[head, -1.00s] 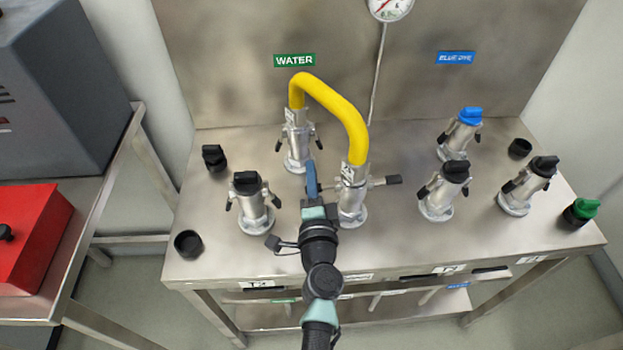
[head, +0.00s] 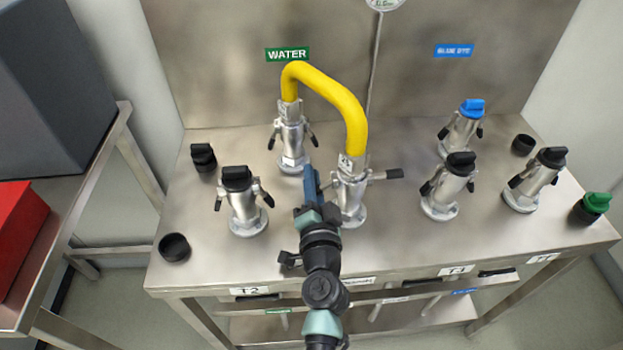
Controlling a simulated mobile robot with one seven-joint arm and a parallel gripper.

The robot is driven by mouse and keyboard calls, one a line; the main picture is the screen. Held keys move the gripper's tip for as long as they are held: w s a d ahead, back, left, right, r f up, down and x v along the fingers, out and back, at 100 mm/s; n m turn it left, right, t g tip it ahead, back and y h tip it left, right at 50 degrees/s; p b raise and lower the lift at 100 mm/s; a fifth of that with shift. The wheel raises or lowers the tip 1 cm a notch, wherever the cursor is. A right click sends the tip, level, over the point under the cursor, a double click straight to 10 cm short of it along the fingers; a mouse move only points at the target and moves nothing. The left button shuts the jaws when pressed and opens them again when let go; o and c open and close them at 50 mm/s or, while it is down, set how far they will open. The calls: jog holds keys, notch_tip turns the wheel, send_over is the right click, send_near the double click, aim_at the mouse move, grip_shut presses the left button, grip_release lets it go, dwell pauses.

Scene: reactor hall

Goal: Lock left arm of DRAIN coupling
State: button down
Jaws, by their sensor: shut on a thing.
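The yellow hose (head: 328,92) arches from the coupling under the WATER sign to a front silver coupling (head: 350,197), which I take as the DRAIN one; its front-edge label (head: 358,281) is too blurred to read surely. This coupling's right arm (head: 388,174) sticks straight out to the right. Its left arm is hidden behind my gripper. My gripper (head: 312,184), with blue fingers, is at the coupling's left side, shut on what appears to be that left arm.
The WATER coupling (head: 291,140) stands behind. A black-capped coupling (head: 242,200) is to the left, another (head: 449,187) to the right. A loose black cap (head: 174,247) lies at the table's front left. A red box (head: 20,235) stands on the left side bench.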

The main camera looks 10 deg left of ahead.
jog(key=c, duration=0.9)
grip_release()
jog(key=shift+c, duration=0.2)
jog(key=b+v, duration=0.1)
jog(key=v, duration=1)
jog(key=shift+s+d+f, duration=0.1)
jog(key=shift+s, duration=0.1)
jog(key=shift+s+d+b, duration=0.15)
jog(key=shift+s+b, duration=0.15)
jog(key=shift+s, duration=0.5)
